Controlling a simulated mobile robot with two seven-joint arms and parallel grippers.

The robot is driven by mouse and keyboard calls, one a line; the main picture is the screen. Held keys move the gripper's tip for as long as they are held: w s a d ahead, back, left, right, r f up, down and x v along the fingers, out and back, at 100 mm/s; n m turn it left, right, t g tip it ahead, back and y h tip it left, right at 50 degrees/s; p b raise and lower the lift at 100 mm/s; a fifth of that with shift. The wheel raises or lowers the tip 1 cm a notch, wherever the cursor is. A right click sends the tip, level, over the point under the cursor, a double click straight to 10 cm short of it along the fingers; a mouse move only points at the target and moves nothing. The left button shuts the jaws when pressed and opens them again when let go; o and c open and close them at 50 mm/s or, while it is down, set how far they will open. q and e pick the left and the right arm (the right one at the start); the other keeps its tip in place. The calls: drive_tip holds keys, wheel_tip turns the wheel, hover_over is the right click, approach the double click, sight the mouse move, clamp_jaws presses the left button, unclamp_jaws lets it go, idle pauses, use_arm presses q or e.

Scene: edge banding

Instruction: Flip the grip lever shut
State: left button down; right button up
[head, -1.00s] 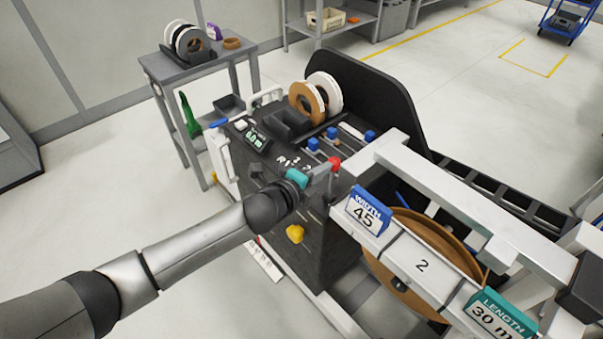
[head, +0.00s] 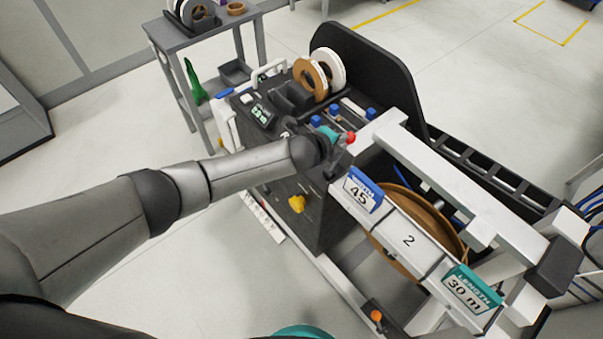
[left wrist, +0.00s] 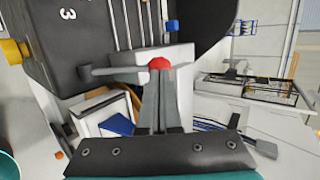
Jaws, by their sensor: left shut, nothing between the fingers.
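A red knob (head: 350,138), which looks like the end of the grip lever, sits at the right edge of the dark edge-banding machine (head: 311,216), beside the white frame. In the left wrist view the red knob (left wrist: 159,63) shows just beyond my fingertips, against a pale block; a grey bar (left wrist: 115,73) runs left from near it. My left gripper (head: 340,143) is shut and empty, right at the knob. In the left wrist view its fingers (left wrist: 160,78) are together; whether they touch the knob I cannot tell. The gripper hides most of the lever. My right gripper is not in view.
Blue-knobbed rods (head: 343,113) and tape rolls (head: 311,76) are on the machine top. A yellow knob (head: 297,203) sticks out of its front. To the right, a white frame carries a WIDTH 45 sign (head: 362,192) and a LENGTH 30 m sign (head: 473,288) over a brown roll.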

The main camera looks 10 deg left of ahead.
use_arm(q)
drive_tip(key=shift+w+d+f+b, duration=0.2)
drive_tip(key=shift+w+d+b, duration=0.25)
drive_tip(key=shift+w+d, duration=0.2)
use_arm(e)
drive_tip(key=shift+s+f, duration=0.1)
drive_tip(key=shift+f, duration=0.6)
use_arm(q)
drive_tip(key=shift+w+d+r, duration=0.1)
drive_tip(key=shift+d+r, duration=0.05)
